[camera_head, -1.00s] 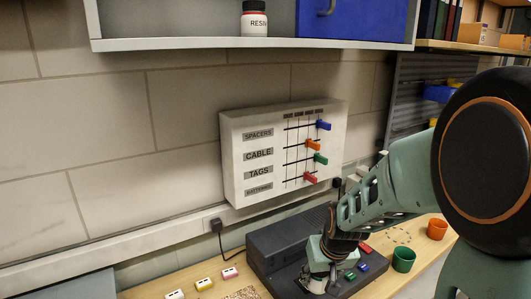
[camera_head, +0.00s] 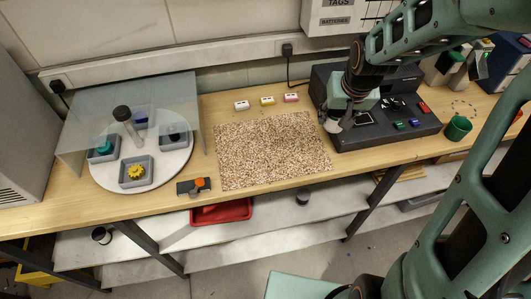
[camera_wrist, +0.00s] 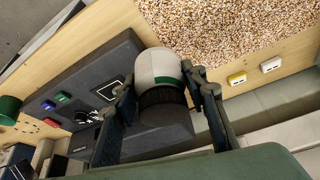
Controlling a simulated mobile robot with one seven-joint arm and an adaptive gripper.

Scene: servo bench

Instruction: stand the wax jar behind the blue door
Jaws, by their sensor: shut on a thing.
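My gripper (camera_wrist: 157,82) is shut on a white jar (camera_wrist: 157,64) with a green band and a dark ribbed lid, its fingers on either side of it. No label reading wax can be read on it. In the head view my gripper (camera_head: 338,116) hangs at the left end of the dark console (camera_head: 385,138), and the pale jar shows only small under it. I cannot tell whether the jar touches anything below. The blue door is in neither view now.
A speckled mat (camera_head: 270,150) lies left of the console, with several small labelled blocks (camera_head: 267,101) behind it. A round white turntable (camera_head: 110,178) with grey trays stands under a glass cover (camera_head: 85,110). A green cup (camera_head: 457,127) stands right of the console.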

